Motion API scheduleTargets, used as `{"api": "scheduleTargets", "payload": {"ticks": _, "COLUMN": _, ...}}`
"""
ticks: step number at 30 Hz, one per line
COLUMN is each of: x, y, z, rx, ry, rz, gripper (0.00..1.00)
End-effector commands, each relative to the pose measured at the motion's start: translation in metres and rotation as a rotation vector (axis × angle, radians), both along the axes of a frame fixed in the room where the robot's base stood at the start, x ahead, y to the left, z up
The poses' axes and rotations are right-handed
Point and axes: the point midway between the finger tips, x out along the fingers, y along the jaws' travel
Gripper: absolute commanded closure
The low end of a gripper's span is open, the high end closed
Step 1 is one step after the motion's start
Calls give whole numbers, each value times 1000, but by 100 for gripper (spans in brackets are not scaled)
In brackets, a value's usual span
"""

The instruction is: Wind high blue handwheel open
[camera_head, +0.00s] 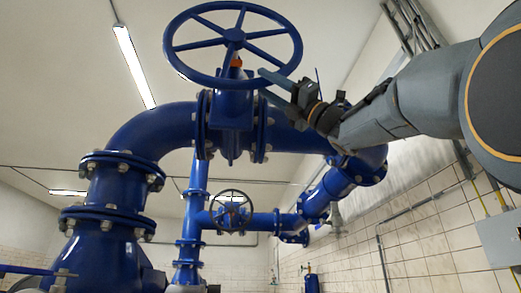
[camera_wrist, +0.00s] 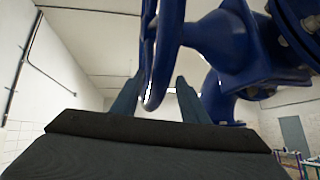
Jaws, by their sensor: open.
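The high blue handwheel (camera_head: 234,36) sits on top of a blue valve, with several spokes and an orange-red part just under its hub. My gripper (camera_head: 262,82) reaches in from the right, with its fingers at the near right part of the rim. In the wrist view, the rim (camera_wrist: 167,35) passes down between the two open fingers of my gripper (camera_wrist: 157,92). I see gaps between the rim and the fingers there, so it does not look clamped. The fingertips are partly hidden against the rim in the head view.
The blue valve body (camera_head: 232,110) and a thick flanged pipe (camera_head: 145,130) lie just below the wheel. A smaller, darker handwheel (camera_head: 231,210) is lower down. A tiled wall (camera_head: 440,225) with conduits stands at the right. The space above the wheel is clear.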

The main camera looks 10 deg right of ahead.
Motion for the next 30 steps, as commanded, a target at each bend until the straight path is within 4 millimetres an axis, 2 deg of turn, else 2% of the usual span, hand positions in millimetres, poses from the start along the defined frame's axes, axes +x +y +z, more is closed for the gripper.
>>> {"api": "scheduleTargets", "payload": {"ticks": 1, "x": 1, "y": 5, "z": 7, "rx": 0, "ry": 1, "rz": 2, "gripper": 60}}
{"api": "scheduleTargets", "payload": {"ticks": 6, "x": 4, "y": 14, "z": 15, "rx": -1, "ry": 1, "rz": 2, "gripper": 60}}
{"api": "scheduleTargets", "payload": {"ticks": 17, "x": 5, "y": 18, "z": 16, "rx": 1, "ry": 1, "rz": 3, "gripper": 60}}
{"api": "scheduleTargets", "payload": {"ticks": 24, "x": 5, "y": 18, "z": 16, "rx": 1, "ry": 1, "rz": 3, "gripper": 100}}
{"api": "scheduleTargets", "payload": {"ticks": 30, "x": 5, "y": 18, "z": 16, "rx": -2, "ry": 0, "rz": 4, "gripper": 100}}
